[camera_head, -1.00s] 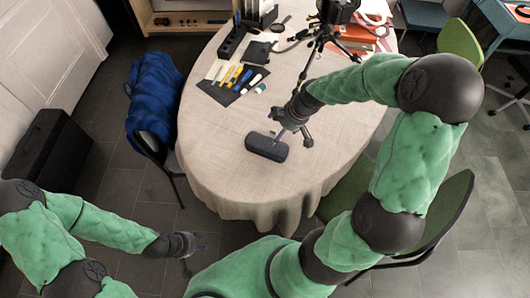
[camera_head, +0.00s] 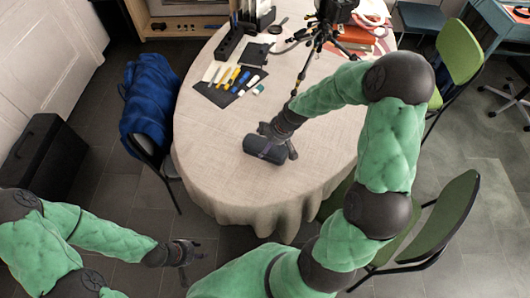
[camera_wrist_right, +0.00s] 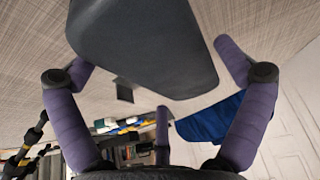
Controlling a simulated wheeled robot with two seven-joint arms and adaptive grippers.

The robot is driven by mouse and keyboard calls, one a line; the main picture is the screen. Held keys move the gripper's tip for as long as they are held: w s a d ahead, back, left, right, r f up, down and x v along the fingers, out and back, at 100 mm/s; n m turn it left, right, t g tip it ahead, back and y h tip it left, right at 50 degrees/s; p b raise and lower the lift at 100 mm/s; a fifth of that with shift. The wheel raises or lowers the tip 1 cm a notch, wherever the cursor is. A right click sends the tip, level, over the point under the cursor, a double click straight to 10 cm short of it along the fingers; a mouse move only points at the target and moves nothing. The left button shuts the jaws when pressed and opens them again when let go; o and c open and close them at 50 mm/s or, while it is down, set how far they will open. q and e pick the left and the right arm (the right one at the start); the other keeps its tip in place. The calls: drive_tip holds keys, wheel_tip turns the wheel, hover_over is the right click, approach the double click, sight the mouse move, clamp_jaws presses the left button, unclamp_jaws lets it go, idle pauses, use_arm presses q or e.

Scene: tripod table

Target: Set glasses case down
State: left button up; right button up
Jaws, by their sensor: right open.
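The glasses case (camera_head: 258,147) is a dark grey, rounded box. It lies on the cloth-covered table near its front edge in the head view. In the right wrist view the case (camera_wrist_right: 145,45) fills the upper middle, between the spread purple fingers. My right gripper (camera_head: 277,143) is open, with its fingers around the case's right part in the head view; whether any finger touches it is unclear. My left gripper (camera_head: 190,258) is open and empty, low in front of the table, away from the case.
The round table (camera_head: 210,150) has clear cloth left and right of the case. Behind it, a dark mat (camera_head: 225,90) holds several markers or tools. A black tripod (camera_head: 318,45) stands further back. A blue jacket (camera_head: 150,100) hangs over a chair at left; a green chair (camera_head: 445,225) stands right.

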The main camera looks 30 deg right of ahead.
drive_tip(key=c, duration=1.4)
drive_tip(key=shift+r, duration=0.15)
wheel_tip(320, 180, up, 10)
drive_tip(key=p, duration=0.3)
drive_tip(key=shift+p, duration=0.4)
drive_tip(key=shift+w+a+f+m, duration=0.2)
drive_tip(key=shift+a+m, duration=0.2)
drive_tip(key=shift+a, duration=0.2)
drive_tip(key=shift+w+a+f+m, duration=0.1)
drive_tip(key=shift+a+f+m, duration=0.1)
drive_tip(key=shift+a+m, duration=0.3)
drive_tip(key=shift+w+a+f+m+t+h, duration=0.1)
drive_tip(key=shift+w+a+m+t+h, duration=0.15)
drive_tip(key=shift+a+m, duration=0.35)
drive_tip(key=shift+w+a+f+m+t+h, duration=0.1)
drive_tip(key=shift+w+a+m+t+h, duration=0.2)
drive_tip(key=shift+a, duration=0.45)
drive_tip(key=shift+w+a+m+h, duration=0.75)
drive_tip(key=shift+w+a+m, duration=0.8)
drive_tip(key=shift+a, duration=1.35)
drive_tip(key=shift+m, duration=0.35)
drive_tip(key=shift+s+a+f, duration=0.1)
drive_tip(key=shift+s+f, duration=2.35)
drive_tip(key=shift+f, duration=0.05)
drive_tip(key=shift+s, duration=0.1)
